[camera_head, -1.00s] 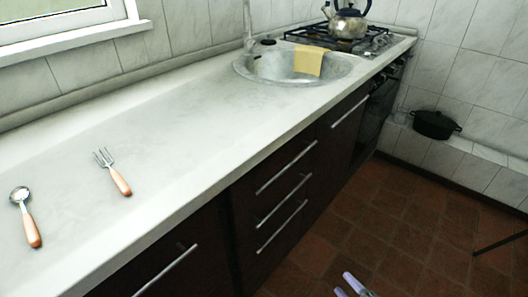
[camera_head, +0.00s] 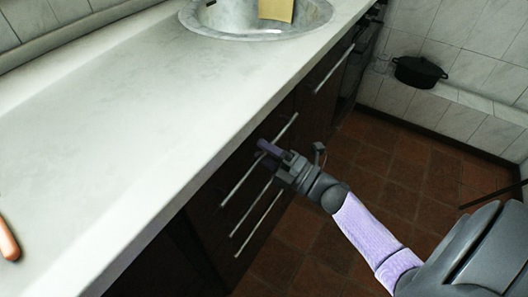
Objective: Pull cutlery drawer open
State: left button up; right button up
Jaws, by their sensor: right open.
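A dark bank of drawers with three long metal bar handles sits under the counter; the topmost drawer's handle (camera_head: 240,185) runs just below the counter edge. The drawers look shut, and no label marks which is the cutlery drawer. My right gripper (camera_head: 264,149) reaches in from the lower right, with its purple fingertips at the top handle. It is open. It hides part of the handle, and I cannot tell whether the fingers touch or straddle the bar. My left gripper is out of view.
The white counter (camera_head: 110,120) overhangs the drawer fronts. A wooden utensil handle (camera_head: 8,240) lies at its left edge. A black pot (camera_head: 418,71) stands on a ledge.

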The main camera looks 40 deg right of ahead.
jog(key=shift+w, duration=0.15)
grip_shut()
dwell(0.9)
dwell(0.4)
